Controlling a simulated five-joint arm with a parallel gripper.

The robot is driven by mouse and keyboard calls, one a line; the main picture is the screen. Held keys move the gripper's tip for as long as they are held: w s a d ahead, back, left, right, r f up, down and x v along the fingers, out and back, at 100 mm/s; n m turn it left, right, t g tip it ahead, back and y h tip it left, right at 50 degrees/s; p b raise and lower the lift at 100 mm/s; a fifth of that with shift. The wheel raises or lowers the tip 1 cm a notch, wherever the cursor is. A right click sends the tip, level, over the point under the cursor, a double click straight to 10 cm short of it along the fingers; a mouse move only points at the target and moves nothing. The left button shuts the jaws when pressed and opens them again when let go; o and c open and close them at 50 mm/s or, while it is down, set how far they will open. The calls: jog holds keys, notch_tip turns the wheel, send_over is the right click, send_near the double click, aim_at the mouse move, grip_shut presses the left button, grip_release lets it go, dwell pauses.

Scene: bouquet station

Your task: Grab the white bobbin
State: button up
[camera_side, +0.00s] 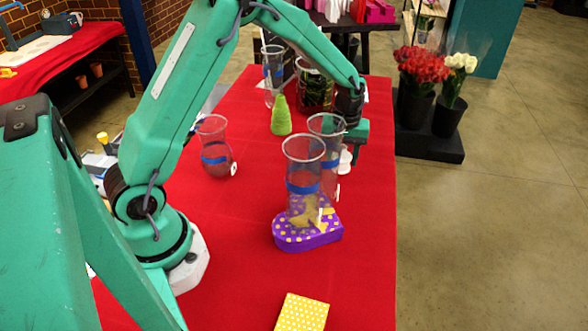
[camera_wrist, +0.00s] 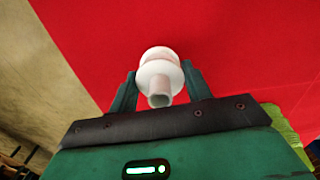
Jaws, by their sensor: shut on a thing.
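The white bobbin (camera_wrist: 160,75) sits between the two fingers of my gripper (camera_wrist: 160,88) in the wrist view. It is a spool with two round flanges and a hollow core end facing the camera. My gripper is shut on it, one finger at each side. In the side view the bobbin (camera_side: 345,156) shows partly behind a glass vase, below my gripper (camera_side: 349,146), close to the red cloth. I cannot tell whether it touches the cloth.
Clear vases with blue bands (camera_side: 304,165) stand just in front of my gripper, one on a purple dotted box (camera_side: 308,237). Another vase (camera_side: 215,158) stands left. A green cone (camera_side: 281,118) is behind. A yellow dotted box (camera_side: 302,313) lies at the front. The cloth's right edge is near.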

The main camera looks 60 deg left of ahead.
notch_tip(320, 180, up, 8)
jog(key=shift+f, duration=0.1)
dwell(0.8)
